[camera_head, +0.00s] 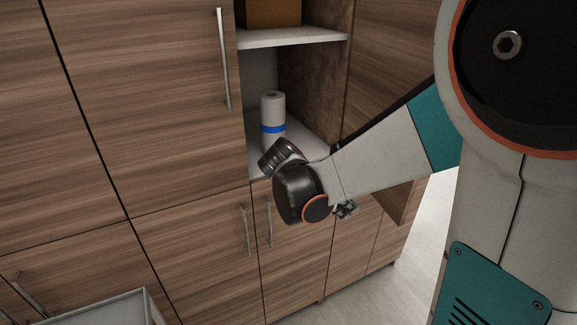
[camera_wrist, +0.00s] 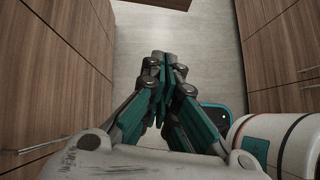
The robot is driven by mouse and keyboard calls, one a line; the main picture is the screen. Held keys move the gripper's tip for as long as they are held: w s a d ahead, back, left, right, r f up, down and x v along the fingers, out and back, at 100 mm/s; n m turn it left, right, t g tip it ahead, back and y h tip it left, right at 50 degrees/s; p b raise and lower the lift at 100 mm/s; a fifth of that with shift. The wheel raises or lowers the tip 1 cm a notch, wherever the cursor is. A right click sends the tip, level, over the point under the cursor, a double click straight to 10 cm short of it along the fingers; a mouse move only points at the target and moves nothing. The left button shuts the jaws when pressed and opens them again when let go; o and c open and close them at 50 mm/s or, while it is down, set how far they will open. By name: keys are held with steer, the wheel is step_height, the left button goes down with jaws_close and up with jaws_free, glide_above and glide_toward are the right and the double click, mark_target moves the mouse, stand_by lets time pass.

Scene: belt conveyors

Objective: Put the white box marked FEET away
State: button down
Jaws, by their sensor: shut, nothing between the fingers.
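I see no white box marked FEET in either view. In the wrist view my gripper (camera_wrist: 163,62) is shut and empty, its fingertips together above bare floor between two cabinet fronts. In the head view my wrist is in front of the open cabinet compartment (camera_head: 262,68), just below its lower shelf level, and most of the gripper is hidden behind it. On that shelf stands an upright white roll (camera_head: 272,108) with a blue band. The edge of a brown box (camera_head: 272,12) shows on the upper shelf (camera_head: 290,38).
The compartment's door stands open at the right, partly behind my arm. Closed wooden doors (camera_head: 140,90) with metal bar handles fill the left and the bottom. A grey-rimmed tray or table (camera_head: 100,306) shows at the lower left. Pale floor (camera_head: 400,270) is clear at the right.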

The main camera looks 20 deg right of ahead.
steer(key=d+f+b, duration=0.1)
steer(key=d+f, duration=0.6)
steer(key=d, duration=0.4)
steer(key=shift+s+d+n, duration=0.25)
steer(key=shift+s+n, duration=0.05)
steer(key=shift+n, duration=0.1)
steer(key=d+n+t+b, duration=0.1)
steer(key=d+n+b, duration=0.1)
steer(key=d, duration=0.9)
steer(key=shift+s+d+n+t, duration=0.35)
steer(key=shift+s+n+t, duration=0.05)
steer(key=shift+r, duration=0.15)
